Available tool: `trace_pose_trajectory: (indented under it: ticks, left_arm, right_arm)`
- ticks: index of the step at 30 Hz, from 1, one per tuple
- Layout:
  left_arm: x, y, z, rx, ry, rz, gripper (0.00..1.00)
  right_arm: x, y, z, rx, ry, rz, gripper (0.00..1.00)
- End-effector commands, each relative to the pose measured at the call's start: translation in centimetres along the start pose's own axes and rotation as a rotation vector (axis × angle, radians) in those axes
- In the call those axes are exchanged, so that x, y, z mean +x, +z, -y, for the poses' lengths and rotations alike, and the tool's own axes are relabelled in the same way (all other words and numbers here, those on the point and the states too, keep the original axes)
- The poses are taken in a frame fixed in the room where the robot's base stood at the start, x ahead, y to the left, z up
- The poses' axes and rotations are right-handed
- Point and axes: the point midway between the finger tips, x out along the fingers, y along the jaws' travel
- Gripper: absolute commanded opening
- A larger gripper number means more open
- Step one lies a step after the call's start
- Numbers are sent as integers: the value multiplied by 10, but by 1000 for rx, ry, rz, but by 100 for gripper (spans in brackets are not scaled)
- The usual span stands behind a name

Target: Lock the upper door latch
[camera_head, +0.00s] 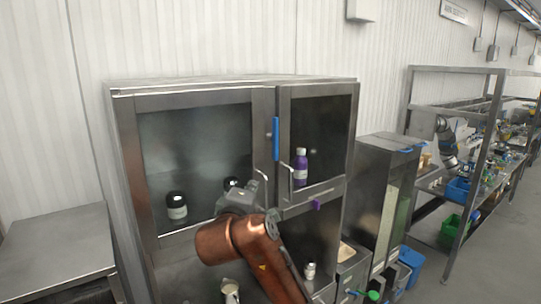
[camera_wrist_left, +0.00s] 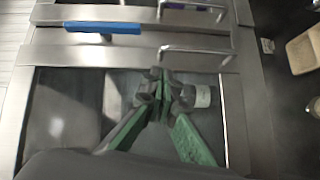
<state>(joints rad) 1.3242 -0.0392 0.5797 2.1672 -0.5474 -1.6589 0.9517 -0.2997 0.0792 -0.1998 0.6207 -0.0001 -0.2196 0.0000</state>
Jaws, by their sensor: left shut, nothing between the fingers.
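A steel cabinet (camera_head: 264,106) has two upper glass doors, a wide left one (camera_head: 195,140) and a narrower right one (camera_head: 335,120). Both look closed. The blue latch (camera_head: 276,138) stands upright along the seam between them; in the left wrist view the blue latch (camera_wrist_left: 103,27) runs parallel to the seam. Each door has a bar handle; the left door's shows in the wrist view (camera_wrist_left: 195,50). My left gripper (camera_head: 262,177) is shut and empty in front of the left door, below the latch and apart from it. Its green-padded fingers (camera_wrist_left: 160,78) meet at the tips. My right gripper is out of view.
A purple latch (camera_head: 316,205) sits below the right door. Bottles (camera_head: 177,206) and a purple bottle (camera_head: 301,167) stand behind the glass. A steel table (camera_head: 55,245) is at the left. A steel bin unit (camera_head: 375,190) and a cluttered rack (camera_head: 470,70) stand at the right.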

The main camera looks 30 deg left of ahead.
Motion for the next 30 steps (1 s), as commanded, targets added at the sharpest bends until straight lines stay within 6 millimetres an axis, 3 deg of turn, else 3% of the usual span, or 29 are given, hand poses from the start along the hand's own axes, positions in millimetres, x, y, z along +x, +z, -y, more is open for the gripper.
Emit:
trace_pose_trajectory:
  ticks: [1,3,7,22,30]
  left_arm:
    - [-7,-3,-19,-55,23,5,0]
    - [-14,-6,-36,-114,41,10,0]
    - [-22,-10,-53,-180,58,15,0]
    - [-20,-11,-57,-196,61,15,0]
    - [23,-11,-62,-194,58,16,0]
  right_arm:
    - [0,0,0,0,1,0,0]
    - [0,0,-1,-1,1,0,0]
    - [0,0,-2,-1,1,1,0]
    - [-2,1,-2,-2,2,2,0]
    - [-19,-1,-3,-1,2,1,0]
